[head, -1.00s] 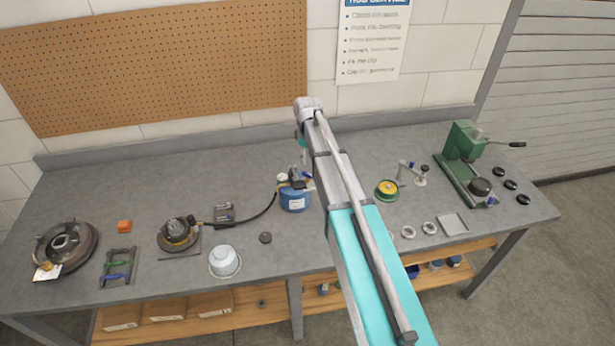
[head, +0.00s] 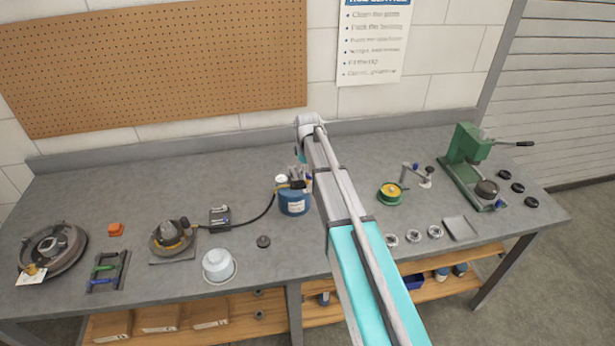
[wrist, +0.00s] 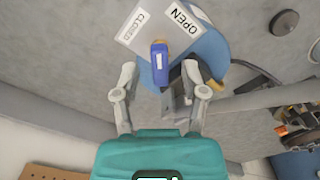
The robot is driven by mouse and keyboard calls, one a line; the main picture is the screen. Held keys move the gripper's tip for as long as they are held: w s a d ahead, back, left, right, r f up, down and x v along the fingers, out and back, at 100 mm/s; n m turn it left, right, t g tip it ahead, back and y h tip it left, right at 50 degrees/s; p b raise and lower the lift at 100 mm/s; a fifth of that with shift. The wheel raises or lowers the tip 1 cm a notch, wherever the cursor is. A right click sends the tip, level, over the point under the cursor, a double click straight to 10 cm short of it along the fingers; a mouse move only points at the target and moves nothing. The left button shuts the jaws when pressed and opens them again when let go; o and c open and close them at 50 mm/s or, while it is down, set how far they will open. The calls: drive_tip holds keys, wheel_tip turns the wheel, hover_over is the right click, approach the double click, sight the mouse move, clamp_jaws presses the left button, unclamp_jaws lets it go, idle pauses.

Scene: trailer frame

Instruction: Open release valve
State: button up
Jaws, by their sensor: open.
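The release valve's blue lever (wrist: 160,67) shows in the wrist view, with a small white label on its side. It lies between the two fingers of my open gripper (wrist: 159,73), and I cannot tell whether either finger touches it. A grey plate (wrist: 152,31) marked CLOSED on the left and OPEN on the right sits just beyond the lever's tip. The plate is above a blue pot (wrist: 213,47), which also stands beside my arm in the head view (head: 293,203). My arm partly hides the valve there.
A black hose (head: 259,214) runs left from the pot to a hub assembly (head: 172,236). A white bowl (head: 219,266) and a dark cap (head: 263,242) are nearby. A green-yellow spool (head: 390,193) and a green press (head: 466,160) stand right of my arm.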

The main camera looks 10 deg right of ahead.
drive_tip(key=shift+f, duration=0.15)
clamp_jaws()
idle(0.4)
drive_tip(key=shift+m, duration=0.4)
drive_tip(key=m, duration=0.3)
drive_tip(key=shift+m, duration=2.3)
